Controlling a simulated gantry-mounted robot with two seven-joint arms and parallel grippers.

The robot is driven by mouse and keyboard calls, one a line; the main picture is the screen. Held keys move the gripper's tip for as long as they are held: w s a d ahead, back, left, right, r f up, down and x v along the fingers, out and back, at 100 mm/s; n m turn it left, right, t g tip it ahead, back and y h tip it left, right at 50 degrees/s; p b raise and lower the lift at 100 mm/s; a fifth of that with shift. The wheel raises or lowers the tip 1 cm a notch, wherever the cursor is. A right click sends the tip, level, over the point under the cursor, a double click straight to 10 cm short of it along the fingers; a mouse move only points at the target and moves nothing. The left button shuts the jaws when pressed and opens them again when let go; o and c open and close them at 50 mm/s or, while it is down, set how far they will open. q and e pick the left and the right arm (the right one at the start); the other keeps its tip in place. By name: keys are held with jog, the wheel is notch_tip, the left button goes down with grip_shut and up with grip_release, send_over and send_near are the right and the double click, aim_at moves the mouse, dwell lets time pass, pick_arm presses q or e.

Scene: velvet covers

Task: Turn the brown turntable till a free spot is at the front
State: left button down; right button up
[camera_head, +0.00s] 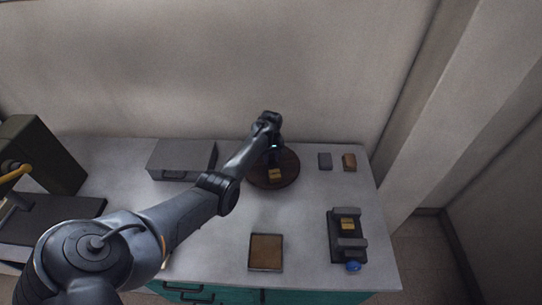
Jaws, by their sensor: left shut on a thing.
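The brown turntable (289,178) is a round disc near the back of the grey worktop. A small yellow block (275,174) lies on its front part. My left arm reaches over the worktop from the lower left. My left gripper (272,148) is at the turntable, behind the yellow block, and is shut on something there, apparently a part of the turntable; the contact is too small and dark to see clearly. The arm and gripper hide the turntable's back left. My right gripper is not in view.
A grey box (182,160) stands left of the turntable. A dark small block (325,161) and a brown block (349,161) lie to its right. A brown-topped square tray (266,252) and a dark fixture with a blue knob (353,267) are at the front.

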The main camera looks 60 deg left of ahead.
pick_arm(q)
jog(key=shift+n+p, duration=0.6)
jog(key=shift+n, duration=2.7)
jog(key=shift+n+b, duration=0.35)
jog(key=shift+n, duration=1.65)
jog(key=shift+n+b, duration=0.7)
jog(key=shift+n, duration=1.7)
jog(key=c, duration=0.7)
grip_release()
jog(key=shift+c, duration=0.2)
